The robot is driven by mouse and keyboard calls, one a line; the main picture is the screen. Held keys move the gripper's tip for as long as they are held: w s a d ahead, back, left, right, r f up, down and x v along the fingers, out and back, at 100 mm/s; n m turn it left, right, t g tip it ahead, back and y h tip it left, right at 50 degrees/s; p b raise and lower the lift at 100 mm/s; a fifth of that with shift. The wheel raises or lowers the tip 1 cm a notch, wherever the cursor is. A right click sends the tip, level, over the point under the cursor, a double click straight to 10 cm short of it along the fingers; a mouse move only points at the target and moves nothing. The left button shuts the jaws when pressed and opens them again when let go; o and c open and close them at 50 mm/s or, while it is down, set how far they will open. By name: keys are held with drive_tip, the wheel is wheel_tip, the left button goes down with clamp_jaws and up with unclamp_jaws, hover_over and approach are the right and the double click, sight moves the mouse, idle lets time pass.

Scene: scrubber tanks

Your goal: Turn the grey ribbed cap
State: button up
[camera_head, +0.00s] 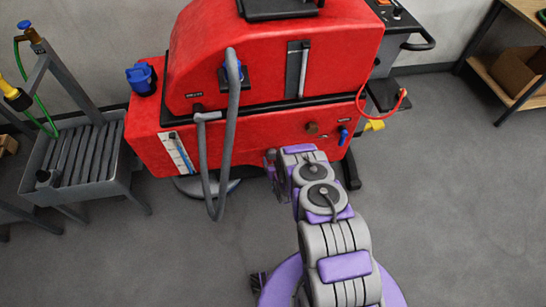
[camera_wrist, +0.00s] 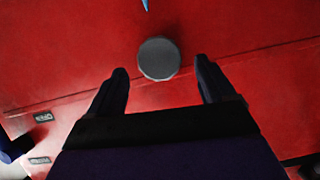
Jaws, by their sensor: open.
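The grey cap (camera_wrist: 158,58) shows in the wrist view as a round, dark grey disc on the red tank wall (camera_wrist: 70,50). Its ribs are too dim to make out. My gripper (camera_wrist: 162,68) is open, with one dark finger to the lower left of the cap and the other to its right. Red wall shows between the cap and each finger, and I see no contact. The depth left between fingertips and cap is hard to tell. In the head view my gripper (camera_head: 271,162) is small, low at the red machine's front, and I cannot make out the grey cap there.
A grey ribbed cart (camera_head: 80,155) stands left, a wooden shelf (camera_head: 520,75) right. The floor at right (camera_head: 450,180) is clear.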

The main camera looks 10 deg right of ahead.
drive_tip(key=p+v, duration=0.3)
drive_tip(key=v, duration=1)
drive_tip(key=shift+s, duration=0.4)
